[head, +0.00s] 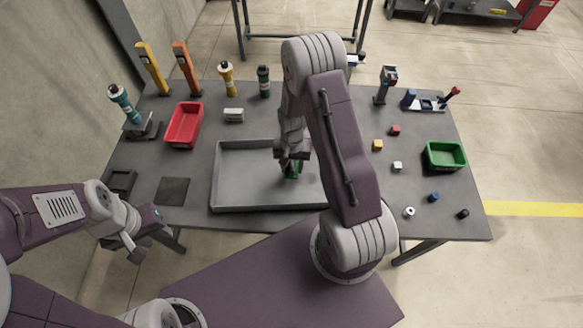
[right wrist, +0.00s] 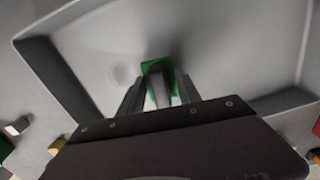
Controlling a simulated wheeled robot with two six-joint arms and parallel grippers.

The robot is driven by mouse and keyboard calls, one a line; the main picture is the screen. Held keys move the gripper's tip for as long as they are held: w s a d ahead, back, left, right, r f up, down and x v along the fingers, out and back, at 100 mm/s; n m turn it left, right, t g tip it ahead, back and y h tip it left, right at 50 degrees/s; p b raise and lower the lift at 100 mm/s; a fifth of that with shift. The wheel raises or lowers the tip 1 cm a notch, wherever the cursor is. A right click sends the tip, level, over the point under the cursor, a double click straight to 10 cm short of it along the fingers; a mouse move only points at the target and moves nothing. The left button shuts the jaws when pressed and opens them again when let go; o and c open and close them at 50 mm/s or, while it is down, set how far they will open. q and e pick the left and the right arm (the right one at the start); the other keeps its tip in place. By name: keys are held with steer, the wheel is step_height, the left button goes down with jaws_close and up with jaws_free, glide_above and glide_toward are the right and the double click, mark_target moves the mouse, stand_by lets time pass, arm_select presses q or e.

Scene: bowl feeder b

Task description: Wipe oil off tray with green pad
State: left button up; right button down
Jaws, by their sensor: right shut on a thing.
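The grey tray (head: 240,177) lies in the middle of the table, partly hidden behind my right arm. My right gripper (head: 291,166) is over the tray, pointing down, and is shut on the green pad (head: 292,177). The pad also shows between the fingers in the right wrist view (right wrist: 150,68), at the tray floor; I cannot tell whether it touches. A faint round mark, perhaps oil, shows on the tray floor (right wrist: 121,75) left of the pad in the right wrist view. My left gripper (head: 137,252) is off the table's front left edge, away from the tray; its jaws are unclear.
A red bin (head: 184,125) stands behind the tray to the left, and a green bin (head: 445,155) is at the right. Several small blocks and parts lie right of the tray. Bottles and tools stand along the back. A dark flat square (head: 173,191) lies left of the tray.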

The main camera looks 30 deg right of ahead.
mark_target(292, 164)
step_height(292, 164, up, 2)
steer(key=shift+d+r+p, duration=0.1)
steer(key=shift+p, duration=0.55)
step_height(292, 164, up, 2)
steer(key=shift+r+p, duration=0.1)
steer(key=shift+p, duration=0.85)
steer(key=shift+r, duration=0.3)
